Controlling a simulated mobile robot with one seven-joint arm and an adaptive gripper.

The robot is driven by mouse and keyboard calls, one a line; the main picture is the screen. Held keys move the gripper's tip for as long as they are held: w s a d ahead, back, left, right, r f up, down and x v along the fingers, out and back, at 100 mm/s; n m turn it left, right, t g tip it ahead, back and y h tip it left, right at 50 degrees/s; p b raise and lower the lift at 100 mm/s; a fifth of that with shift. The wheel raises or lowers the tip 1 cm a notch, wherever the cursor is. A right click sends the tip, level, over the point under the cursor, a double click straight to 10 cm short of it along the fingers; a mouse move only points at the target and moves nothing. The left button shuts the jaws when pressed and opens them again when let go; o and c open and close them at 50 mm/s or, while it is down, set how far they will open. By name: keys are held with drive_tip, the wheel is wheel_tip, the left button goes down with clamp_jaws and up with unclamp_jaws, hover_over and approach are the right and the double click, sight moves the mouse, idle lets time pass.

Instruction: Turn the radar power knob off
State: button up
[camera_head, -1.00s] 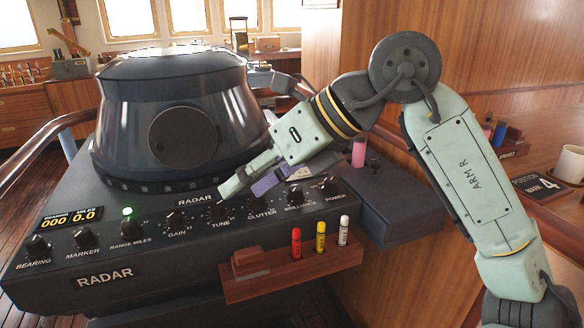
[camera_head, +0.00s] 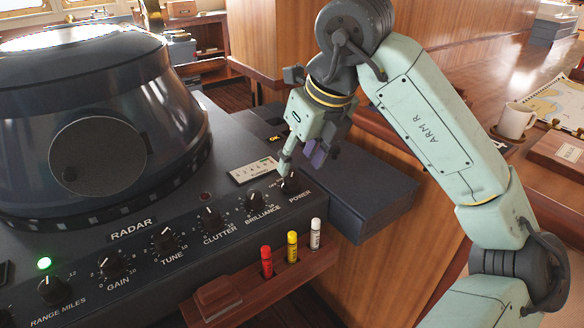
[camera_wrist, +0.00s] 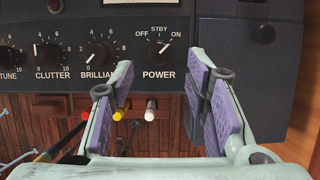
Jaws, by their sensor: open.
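The radar power knob (camera_head: 289,186) is a small black knob at the right end of the radar console's row of knobs. In the wrist view the power knob (camera_wrist: 159,53) sits under the labels OFF, STBY and ON, and its white pointer slants up and right towards ON. My gripper (camera_head: 301,166) is just above and behind the knob in the head view, pointing down. In the wrist view my gripper (camera_wrist: 162,66) is open and empty, with one purple-padded finger on each side of the knob's line. The fingers look apart from the knob; the exact gap is unclear.
The brilliance knob (camera_head: 254,201) is the closest neighbour on the left. A wooden rack (camera_head: 270,285) with red, yellow and white markers juts out below. A dark box (camera_head: 375,190) adjoins the console's right side.

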sight(292, 178)
drive_tip(key=shift+p+x, duration=0.5)
drive_tip(key=shift+x, duration=2.2)
drive_tip(key=shift+c, duration=0.5)
clamp_jaws()
